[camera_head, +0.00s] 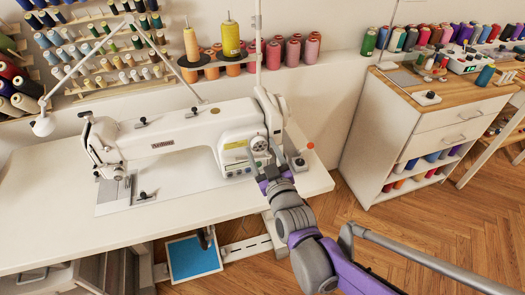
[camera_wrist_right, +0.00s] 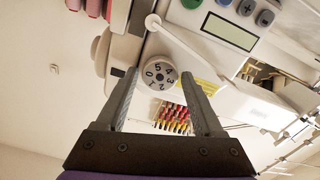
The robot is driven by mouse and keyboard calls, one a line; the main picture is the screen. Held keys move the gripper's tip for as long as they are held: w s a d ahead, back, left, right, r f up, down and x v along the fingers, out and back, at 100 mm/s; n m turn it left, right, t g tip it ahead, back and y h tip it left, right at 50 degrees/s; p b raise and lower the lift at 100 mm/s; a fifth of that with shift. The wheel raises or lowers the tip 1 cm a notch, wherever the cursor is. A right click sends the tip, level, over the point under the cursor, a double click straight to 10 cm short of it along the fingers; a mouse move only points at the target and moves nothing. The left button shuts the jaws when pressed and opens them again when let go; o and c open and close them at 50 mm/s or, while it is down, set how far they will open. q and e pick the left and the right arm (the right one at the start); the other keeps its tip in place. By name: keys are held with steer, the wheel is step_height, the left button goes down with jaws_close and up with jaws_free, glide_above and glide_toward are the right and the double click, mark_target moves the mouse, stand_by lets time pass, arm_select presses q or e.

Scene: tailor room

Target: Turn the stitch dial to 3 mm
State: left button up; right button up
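The stitch dial is a small round grey dial with printed numerals 0 to 5 on the right end of the white sewing machine (camera_head: 180,135). In the head view the dial (camera_head: 260,144) is small and its numerals cannot be read. In the right wrist view the dial (camera_wrist_right: 160,76) shows its face, but which numeral stands at the index is unclear. My right gripper (camera_head: 266,170) is just below and right of the dial. In the right wrist view its open fingers (camera_wrist_right: 158,82) lie on either side of the dial; contact cannot be told. My left gripper is not in view.
A small display (camera_wrist_right: 228,31) and buttons are close to the dial. The white table (camera_head: 60,215) has free room at front left. Thread racks line the wall; a cabinet (camera_head: 420,130) stands at right.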

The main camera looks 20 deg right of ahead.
jaws_close()
steer(key=m+p, duration=0.1)
steer(key=m, duration=0.2)
steer(key=shift+m, duration=0.4)
steer(key=m+p, duration=0.1)
steer(key=m, duration=0.3)
steer(key=shift+m, duration=0.3)
steer(key=m, duration=0.4)
steer(key=shift+m+p, duration=0.5)
steer(key=shift+m, duration=2)
